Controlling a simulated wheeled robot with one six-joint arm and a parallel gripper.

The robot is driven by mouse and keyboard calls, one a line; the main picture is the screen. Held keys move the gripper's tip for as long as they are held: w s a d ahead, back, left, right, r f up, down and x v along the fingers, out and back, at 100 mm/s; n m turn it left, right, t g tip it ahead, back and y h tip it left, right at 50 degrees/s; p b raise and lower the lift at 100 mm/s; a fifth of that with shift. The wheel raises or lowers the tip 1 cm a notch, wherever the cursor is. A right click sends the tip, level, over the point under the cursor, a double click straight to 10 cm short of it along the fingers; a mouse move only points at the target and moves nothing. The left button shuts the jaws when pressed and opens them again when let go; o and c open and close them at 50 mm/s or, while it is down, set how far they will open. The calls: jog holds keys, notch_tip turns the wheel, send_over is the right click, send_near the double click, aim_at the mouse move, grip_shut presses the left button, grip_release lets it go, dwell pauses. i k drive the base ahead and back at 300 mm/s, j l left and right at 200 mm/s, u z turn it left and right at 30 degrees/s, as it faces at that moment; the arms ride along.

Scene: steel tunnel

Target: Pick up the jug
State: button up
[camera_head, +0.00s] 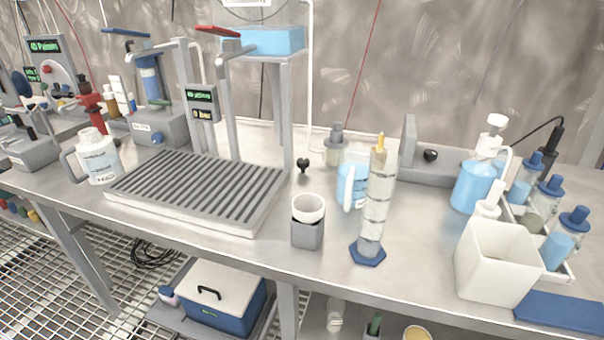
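Two things here could be the jug. A white jug (97,157) with a printed label, a narrow neck and a grey handle on its left stands upright on the steel bench, left of a ribbed grey tray. A clear vessel with light blue contents (355,172) and a white handle stands further right, partly hidden behind a tall measuring cylinder (377,205) with a blue foot. I cannot tell which one is the jug. My gripper is not in view.
The ribbed tray (160,215) fills the bench's left middle. A grey holder (307,234) with a white cup stands near the front edge. A white square container (498,263), a wash bottle (474,184) and blue-capped bottles (562,236) crowd the right. Clear steel lies between cylinder and square container.

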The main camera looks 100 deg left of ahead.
aim_at(353, 160)
jog(key=k+j+u, duration=0.1)
jog(key=u, duration=2.45)
jog(key=i+j, duration=0.05)
